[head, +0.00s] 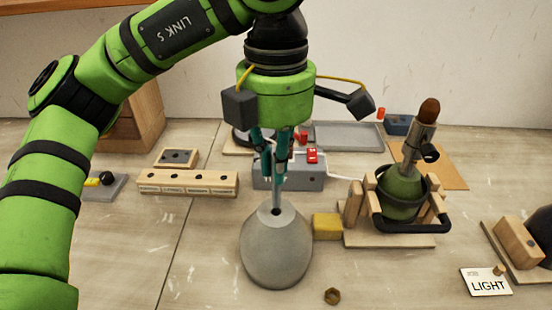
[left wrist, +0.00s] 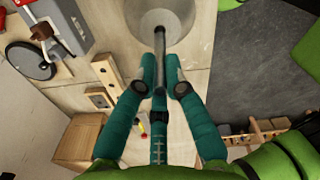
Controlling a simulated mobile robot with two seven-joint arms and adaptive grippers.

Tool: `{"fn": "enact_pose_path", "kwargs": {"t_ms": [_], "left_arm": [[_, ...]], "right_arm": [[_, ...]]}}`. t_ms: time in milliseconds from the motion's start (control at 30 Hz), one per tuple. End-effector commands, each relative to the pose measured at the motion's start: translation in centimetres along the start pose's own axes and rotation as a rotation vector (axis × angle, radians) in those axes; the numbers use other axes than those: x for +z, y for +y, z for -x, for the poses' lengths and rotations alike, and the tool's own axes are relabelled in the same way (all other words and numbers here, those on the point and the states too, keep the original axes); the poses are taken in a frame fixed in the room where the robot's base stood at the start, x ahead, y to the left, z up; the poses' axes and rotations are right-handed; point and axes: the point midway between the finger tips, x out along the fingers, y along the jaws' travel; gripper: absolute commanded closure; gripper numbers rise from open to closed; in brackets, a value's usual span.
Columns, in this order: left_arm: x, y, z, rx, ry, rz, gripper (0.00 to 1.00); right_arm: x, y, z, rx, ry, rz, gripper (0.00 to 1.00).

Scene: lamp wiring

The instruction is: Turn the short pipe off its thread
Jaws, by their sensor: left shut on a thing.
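My left gripper (head: 275,172) points straight down above the grey vase-shaped lamp base (head: 276,252). Its teal fingers are shut on a thin grey metal pipe (head: 277,193), held upright. The pipe also shows between the fingertips in the left wrist view (left wrist: 160,44), pointing at the lamp base (left wrist: 165,17). The pipe's lower end is at the dark hole in the base's top; I cannot tell whether it is inside or just above. The thread is not visible. My right gripper is not in view.
A green lamp body (head: 401,192) with a metal neck stands in a wooden cradle at right. A yellow block (head: 327,226) sits beside the grey base, a brass nut (head: 332,296) in front. Behind are a grey switch box (head: 310,178) and a wooden holed block (head: 188,183).

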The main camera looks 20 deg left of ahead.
Motion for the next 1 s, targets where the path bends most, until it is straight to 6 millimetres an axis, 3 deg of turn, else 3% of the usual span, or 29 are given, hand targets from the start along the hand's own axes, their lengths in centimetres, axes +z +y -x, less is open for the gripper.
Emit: {"fn": "enact_pose_path", "kwargs": {"t_ms": [533, 1000], "left_arm": [[0.0, 0.0, 3.0, 0.0, 0.0, 0.0, 1.0], [0.0, 0.3, 2.4, -0.001, 0.0, -0.046, 1.0]], "right_arm": [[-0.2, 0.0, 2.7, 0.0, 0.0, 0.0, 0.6], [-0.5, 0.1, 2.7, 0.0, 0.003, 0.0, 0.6]]}}
